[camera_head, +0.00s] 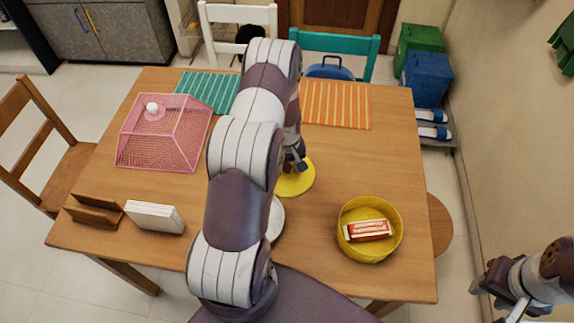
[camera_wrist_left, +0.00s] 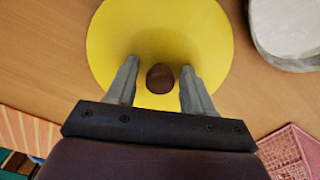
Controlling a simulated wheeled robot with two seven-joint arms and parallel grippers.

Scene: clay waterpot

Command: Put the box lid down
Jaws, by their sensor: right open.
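The yellow box lid (camera_head: 296,184) appears to lie flat on the wooden table, partly hidden by my left arm. In the left wrist view the lid (camera_wrist_left: 118,40) shows its round brown knob (camera_wrist_left: 160,78) between the fingers. My left gripper (camera_head: 297,163) is over the lid. Its two fingers stand apart on either side of the knob with visible gaps (camera_wrist_left: 158,88). The round yellow box (camera_head: 368,246) stands open at the table's front right with a red and white packet (camera_head: 368,230) inside. My right gripper (camera_head: 497,287) is open and empty, off the table at right.
A pink mesh food cover (camera_head: 163,134) is at the table's left. A wooden holder (camera_head: 97,213) and a white stack (camera_head: 155,217) stand at front left. Green (camera_head: 207,92) and orange (camera_head: 336,105) striped mats lie at the back. A white dish (camera_head: 276,218) is partly behind my arm.

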